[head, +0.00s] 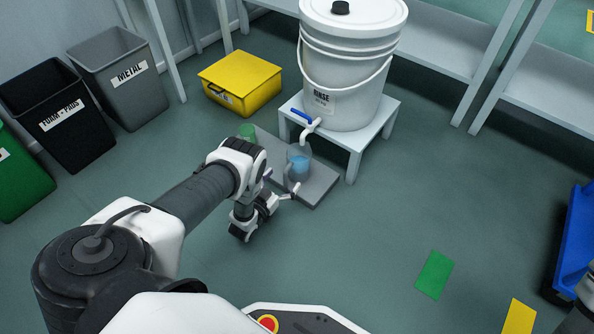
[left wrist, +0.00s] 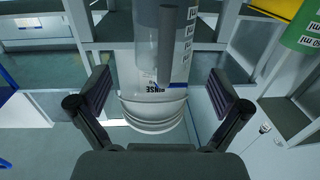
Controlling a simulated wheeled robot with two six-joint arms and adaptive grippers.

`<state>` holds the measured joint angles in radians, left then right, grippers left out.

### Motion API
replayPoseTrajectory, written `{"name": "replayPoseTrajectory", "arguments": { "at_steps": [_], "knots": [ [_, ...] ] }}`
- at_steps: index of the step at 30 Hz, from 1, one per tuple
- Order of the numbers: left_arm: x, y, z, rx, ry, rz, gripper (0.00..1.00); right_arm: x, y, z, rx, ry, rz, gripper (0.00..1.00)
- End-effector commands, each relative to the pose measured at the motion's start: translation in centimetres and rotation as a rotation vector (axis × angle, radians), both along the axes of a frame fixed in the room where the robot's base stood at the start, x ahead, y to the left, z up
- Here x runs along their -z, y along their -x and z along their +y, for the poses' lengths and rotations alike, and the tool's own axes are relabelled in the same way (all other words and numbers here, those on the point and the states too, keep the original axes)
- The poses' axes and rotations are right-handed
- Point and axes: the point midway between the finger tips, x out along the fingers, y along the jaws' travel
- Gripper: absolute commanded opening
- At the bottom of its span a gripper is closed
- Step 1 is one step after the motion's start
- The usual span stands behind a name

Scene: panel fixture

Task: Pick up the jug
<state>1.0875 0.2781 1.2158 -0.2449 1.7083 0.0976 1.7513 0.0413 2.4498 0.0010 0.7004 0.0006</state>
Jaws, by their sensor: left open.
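The jug (head: 299,166) is clear and holds some blue liquid. It stands on a low grey platform (head: 318,190) beneath the tap of a white rinse bucket. In the left wrist view, a grey upright bar that looks like the jug's handle (left wrist: 167,45) shows at the top, between the finger lines. My left gripper (head: 281,184) is just in front of the jug, low down, with its fingers apart. It also shows in the left wrist view (left wrist: 160,95), open and with nothing between the pads. My right gripper is not seen.
The rinse bucket (head: 345,75) sits on a white stool (head: 357,138), its blue-handled tap (head: 303,117) above the jug. A green container (head: 247,132) stands left of the jug. A yellow box (head: 240,82) and bins (head: 118,75) are behind.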

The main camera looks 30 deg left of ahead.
Motion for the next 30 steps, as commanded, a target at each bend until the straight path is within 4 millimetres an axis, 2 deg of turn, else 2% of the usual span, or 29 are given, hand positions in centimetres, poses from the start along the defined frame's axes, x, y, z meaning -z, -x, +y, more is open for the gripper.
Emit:
{"name": "replayPoseTrajectory", "arguments": {
  "at_steps": [5,12,15,20,21,25,27,30],
  "knots": [
    [0.1,-2.5,0.1,0.001,-0.001,-0.008,1.00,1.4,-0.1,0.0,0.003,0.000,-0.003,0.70],
    [0.3,-6.6,0.5,0.000,-0.001,-0.007,1.00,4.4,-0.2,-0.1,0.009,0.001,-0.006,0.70],
    [0.0,-7.4,0.5,-0.001,-0.001,-0.004,1.00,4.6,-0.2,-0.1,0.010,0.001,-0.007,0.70],
    [-0.2,-7.5,0.4,-0.001,-0.001,-0.003,1.00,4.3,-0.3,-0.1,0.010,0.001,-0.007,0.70],
    [-0.2,-7.5,0.4,-0.001,-0.001,-0.003,0.96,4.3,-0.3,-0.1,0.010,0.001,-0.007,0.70],
    [-0.2,-7.5,0.4,-0.001,-0.001,-0.002,0.50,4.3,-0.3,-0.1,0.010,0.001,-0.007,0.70],
    [-0.2,-7.5,0.4,-0.001,0.000,-0.002,0.33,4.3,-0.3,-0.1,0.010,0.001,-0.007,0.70],
    [-0.3,-7.5,0.4,0.000,-0.001,-0.004,0.32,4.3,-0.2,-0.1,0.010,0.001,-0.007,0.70]
  ]
}}
